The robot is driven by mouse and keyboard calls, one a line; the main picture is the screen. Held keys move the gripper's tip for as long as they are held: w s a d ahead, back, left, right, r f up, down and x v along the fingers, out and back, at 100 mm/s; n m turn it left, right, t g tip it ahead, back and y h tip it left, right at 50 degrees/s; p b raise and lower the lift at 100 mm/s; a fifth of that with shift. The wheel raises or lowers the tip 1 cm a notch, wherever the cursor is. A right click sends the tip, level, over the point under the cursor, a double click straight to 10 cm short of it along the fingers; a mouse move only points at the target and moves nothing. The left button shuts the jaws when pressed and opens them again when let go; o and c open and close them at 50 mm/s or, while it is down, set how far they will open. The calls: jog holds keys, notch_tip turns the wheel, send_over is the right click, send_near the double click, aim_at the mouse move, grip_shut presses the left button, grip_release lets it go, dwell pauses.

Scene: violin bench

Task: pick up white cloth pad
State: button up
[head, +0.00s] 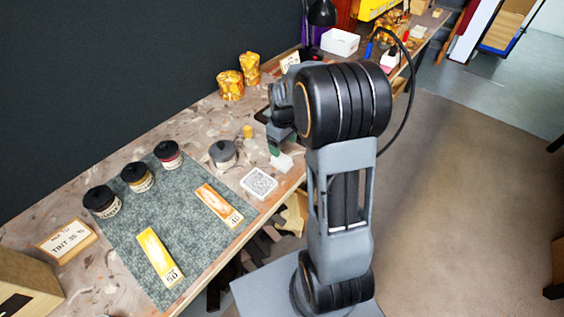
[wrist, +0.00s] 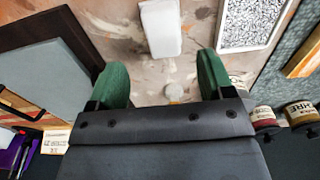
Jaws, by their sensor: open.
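The white cloth pad (wrist: 161,28) lies on the mottled bench top in the wrist view, at top centre. It is a small pale oblong with rounded corners. In the head view the white pad (head: 282,161) shows at the bench's front edge, just below my gripper (head: 274,147), partly hidden by it. In the wrist view my gripper (wrist: 162,80) is open, its two green fingers wide apart with nothing held. The pad is beyond the fingertips, roughly in line with the gap between them. I cannot tell the height above the bench.
A white-rimmed speckled tray (head: 259,183) lies left of the pad. A grey-lidded jar (head: 223,153) and small yellow piece (head: 248,131) stand behind. A green mat (head: 190,220) holds dark-lidded jars and labelled strips. In the wrist view, a small pale disc (wrist: 174,91) lies between the fingers.

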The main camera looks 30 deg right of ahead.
aim_at(282, 158)
jog(key=shift+w+a+f, duration=0.1)
jog(key=shift+f, duration=1.8)
jog(key=shift+a+f, duration=0.1)
jog(key=shift+f, duration=1.8)
jog(key=shift+c, duration=0.2)
jog(key=c, duration=1)
jog(key=shift+o, duration=0.2)
jog(key=shift+r, duration=0.15)
jog(key=shift+r, duration=0.3)
jog(key=r, duration=0.3)
jog(key=shift+s+a+r, duration=0.25)
jog(key=shift+s+a, duration=0.05)
jog(key=s+a+r, duration=0.8)
jog(key=s+a, duration=0.1)
jog(key=shift+s+r, duration=0.35)
